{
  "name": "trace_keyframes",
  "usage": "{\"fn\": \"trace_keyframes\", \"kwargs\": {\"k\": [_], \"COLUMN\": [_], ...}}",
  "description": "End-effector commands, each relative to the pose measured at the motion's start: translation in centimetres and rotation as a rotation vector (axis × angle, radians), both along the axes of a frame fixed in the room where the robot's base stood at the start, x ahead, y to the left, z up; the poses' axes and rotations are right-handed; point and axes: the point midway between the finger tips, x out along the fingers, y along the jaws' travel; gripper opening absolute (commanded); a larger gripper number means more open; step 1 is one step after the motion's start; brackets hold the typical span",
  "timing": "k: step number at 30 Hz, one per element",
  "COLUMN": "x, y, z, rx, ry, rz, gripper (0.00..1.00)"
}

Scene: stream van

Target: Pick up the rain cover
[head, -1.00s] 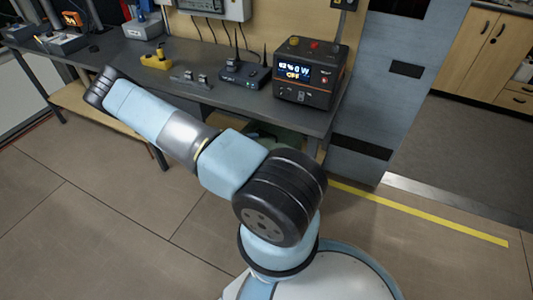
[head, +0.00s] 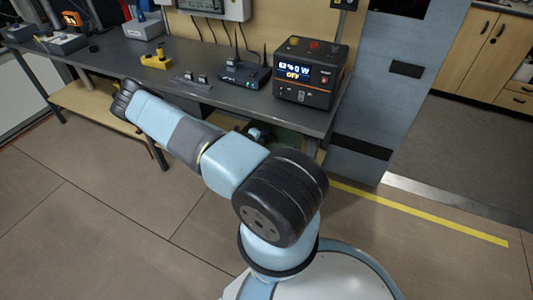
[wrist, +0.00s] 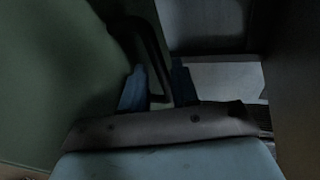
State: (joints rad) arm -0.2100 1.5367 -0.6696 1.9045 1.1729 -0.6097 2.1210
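My gripper (wrist: 158,76) reaches under the workbench. In the wrist view its two blue fingers stand apart, with part of a dark, curved, handle-like bar (wrist: 154,50) showing between them; I cannot tell whether they touch it. A large dull green surface (wrist: 50,75) fills the left of the wrist view, next to the bar. It may be the rain cover, but the dim light leaves this unsure. In the head view a green patch (head: 289,143) shows under the bench, mostly hidden by my arm and the bench top. The fingers are hidden there.
The workbench top (head: 215,62) overhangs the spot. A black power station (head: 311,72) and a router (head: 243,73) stand on it. A lower wooden shelf (head: 90,100) lies at left, and a grey-blue cabinet (head: 385,90) at right. The floor in front is clear.

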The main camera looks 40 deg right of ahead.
Motion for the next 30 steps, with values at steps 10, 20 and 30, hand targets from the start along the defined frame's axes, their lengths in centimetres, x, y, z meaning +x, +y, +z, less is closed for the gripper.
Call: {"fn": "trace_keyframes", "kwargs": {"k": [10, 20, 30], "x": [0.01, 0.0, -0.01], "y": [0.05, 0.08, 0.12], "z": [0.03, -0.04, -0.09], "rx": [0.0, 0.002, 0.003], "ry": [-0.001, -0.001, -0.001], "rz": [0.0, 0.0, -0.001], "gripper": [0.07, 0.0, 0.0]}}
